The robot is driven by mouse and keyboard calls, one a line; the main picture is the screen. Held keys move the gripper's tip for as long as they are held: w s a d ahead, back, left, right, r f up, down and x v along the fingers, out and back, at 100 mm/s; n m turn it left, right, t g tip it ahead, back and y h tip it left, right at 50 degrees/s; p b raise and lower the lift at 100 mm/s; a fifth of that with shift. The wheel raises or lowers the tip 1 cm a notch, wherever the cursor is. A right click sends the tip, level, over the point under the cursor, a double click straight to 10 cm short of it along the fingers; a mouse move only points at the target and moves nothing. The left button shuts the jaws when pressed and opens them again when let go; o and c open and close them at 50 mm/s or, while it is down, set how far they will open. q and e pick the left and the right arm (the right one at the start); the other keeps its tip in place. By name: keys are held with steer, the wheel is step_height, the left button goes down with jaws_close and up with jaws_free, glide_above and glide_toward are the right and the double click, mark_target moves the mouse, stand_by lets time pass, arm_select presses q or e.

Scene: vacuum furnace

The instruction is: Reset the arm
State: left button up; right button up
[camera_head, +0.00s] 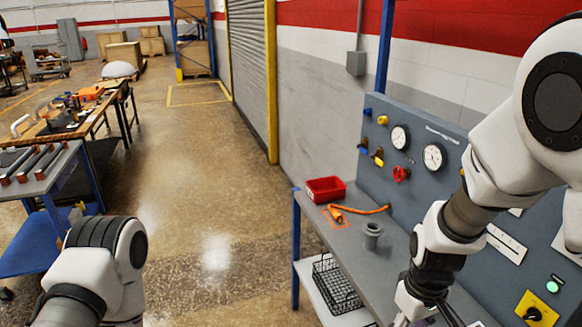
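My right arm comes in from the right, in front of the grey control panel (385,180). Its gripper is at the bottom edge, over the near end of the grey bench (390,270); its fingers are mostly cut off, so I cannot tell whether it is open or shut. My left arm shows only as white and dark links at the lower left. The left gripper is out of the picture.
On the bench are a red bin (326,189), an orange-handled tool (358,210) and a grey flanged cylinder (372,236). A black wire basket (337,284) sits on the shelf below. Tables stand at the left. The floor (200,200) between is clear.

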steer(key=s+d+f+m+g+b, duration=0.1)
steer(key=s+d+f+g+b, duration=0.15)
steer(key=s+f, duration=1.15)
steer(key=s+d+f+m+g+b, duration=0.1)
steer(key=s+d+f+g+b, duration=0.15)
steer(key=s+f, duration=1.1)
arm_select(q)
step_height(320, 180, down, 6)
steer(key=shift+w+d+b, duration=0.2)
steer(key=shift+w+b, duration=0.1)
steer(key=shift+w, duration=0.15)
arm_select(e)
steer(key=w+f+m+t, duration=0.2)
steer(key=w+f+t, duration=0.2)
steer(key=w, duration=0.5)
steer(key=shift+w+a+f+t, duration=0.15)
steer(key=shift+w+a+t, duration=0.25)
steer(key=shift+t, duration=0.2)
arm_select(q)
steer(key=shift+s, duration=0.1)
arm_select(e)
steer(key=shift+s, duration=0.1)
